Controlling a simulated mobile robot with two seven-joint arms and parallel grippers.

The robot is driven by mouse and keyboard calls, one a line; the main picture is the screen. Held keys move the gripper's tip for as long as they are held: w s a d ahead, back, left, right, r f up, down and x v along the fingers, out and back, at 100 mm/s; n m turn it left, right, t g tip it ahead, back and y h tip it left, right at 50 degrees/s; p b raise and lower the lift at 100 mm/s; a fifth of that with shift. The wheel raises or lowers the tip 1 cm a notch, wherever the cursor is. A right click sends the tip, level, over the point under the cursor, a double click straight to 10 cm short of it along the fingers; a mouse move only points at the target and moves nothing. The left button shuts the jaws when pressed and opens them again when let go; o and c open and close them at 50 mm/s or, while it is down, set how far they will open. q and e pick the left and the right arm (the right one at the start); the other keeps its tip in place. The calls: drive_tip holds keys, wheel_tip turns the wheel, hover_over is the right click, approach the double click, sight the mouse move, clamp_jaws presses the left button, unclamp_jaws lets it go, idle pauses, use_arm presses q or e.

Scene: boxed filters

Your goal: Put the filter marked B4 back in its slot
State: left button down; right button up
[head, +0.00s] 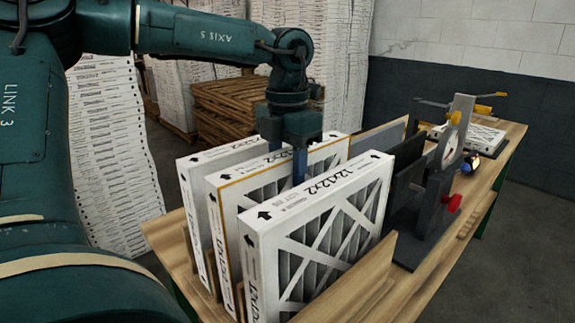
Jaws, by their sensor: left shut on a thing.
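Three white-framed pleated filters stand upright side by side in a wooden rack on the bench. The near filter (317,245) is marked 12x12x2 with black arrows. The middle filter (226,205), with orange-brown edges and also marked 12x12x2, stands close behind it. The far filter (196,172) is mostly hidden by the middle one. My left gripper (288,162) points down, its blue fingers straddling the top edge of the middle filter and shut on it. I cannot read a B4 mark on any filter. My right gripper is not in view.
The wooden bench (408,288) runs to the back right. A dark grey fixture (432,170) with a dial and red knob stands right of the filters. Another filter (476,136) lies flat at the far end. Wooden pallets (228,103) and wrapped stacks stand behind.

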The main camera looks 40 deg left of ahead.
use_arm(q)
drive_tip(key=shift+f+b, duration=0.3)
drive_tip(key=shift+b, duration=0.05)
idle(0.3)
drive_tip(key=c, duration=1.1)
unclamp_jaws()
drive_tip(key=shift+c, duration=0.2)
drive_tip(key=shift+r, duration=0.1)
drive_tip(key=shift+r+p, duration=2.65)
drive_tip(key=shift+r, duration=0.8)
drive_tip(key=shift+o, duration=0.3)
